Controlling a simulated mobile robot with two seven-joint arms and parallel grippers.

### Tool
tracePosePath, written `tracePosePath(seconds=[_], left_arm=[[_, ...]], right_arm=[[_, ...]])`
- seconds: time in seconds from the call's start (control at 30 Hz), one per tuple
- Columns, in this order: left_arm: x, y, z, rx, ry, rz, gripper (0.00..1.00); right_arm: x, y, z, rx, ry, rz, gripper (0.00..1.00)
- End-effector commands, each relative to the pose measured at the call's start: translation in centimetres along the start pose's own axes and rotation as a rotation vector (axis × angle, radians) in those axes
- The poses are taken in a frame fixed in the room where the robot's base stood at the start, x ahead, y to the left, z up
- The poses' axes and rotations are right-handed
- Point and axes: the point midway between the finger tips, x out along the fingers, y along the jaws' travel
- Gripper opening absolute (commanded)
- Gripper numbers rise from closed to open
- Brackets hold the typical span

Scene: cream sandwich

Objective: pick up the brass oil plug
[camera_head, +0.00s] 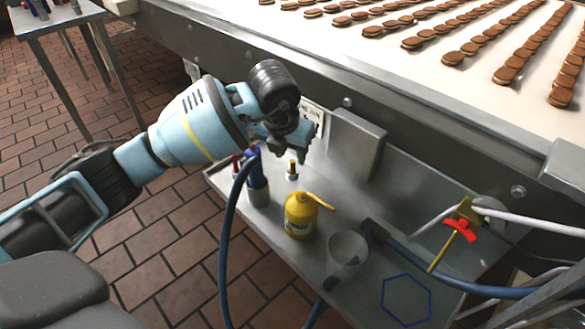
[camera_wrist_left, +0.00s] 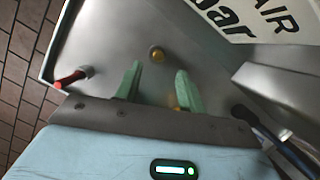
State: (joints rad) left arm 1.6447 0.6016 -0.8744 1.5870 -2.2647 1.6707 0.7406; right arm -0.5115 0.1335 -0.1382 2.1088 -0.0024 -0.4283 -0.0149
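The brass oil plug (camera_wrist_left: 157,54) shows in the left wrist view as a small round brass knob on the grey metal shelf. The plug lies just beyond the fingertips, about in line with the gap, and appears untouched. My right gripper is not in view.
A blue hose (camera_head: 224,250) loops in front. A red-handled brass valve (camera_head: 461,229) is at right. The conveyor edge (camera_head: 400,90) runs above.

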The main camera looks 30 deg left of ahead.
Motion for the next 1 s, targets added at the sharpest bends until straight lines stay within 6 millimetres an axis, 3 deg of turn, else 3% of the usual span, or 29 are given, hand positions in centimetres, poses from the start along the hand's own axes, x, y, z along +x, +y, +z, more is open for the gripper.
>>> tracePosePath(seconds=[0.3, 0.67, 0.93, 1.0], left_arm=[[4.4, 0.4, 0.3, 0.000, 0.005, 0.000, 0.39], [5.0, 0.4, 0.4, 0.001, 0.002, 0.000, 0.38], [4.9, 0.4, 0.4, 0.000, 0.002, 0.000, 0.03], [4.9, 0.4, 0.4, 0.000, 0.002, 0.000, 0.00]], right_arm=[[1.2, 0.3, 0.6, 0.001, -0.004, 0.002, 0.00], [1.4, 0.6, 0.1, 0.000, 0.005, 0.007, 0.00], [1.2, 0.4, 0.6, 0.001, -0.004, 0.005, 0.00], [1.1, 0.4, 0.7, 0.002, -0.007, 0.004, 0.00]])
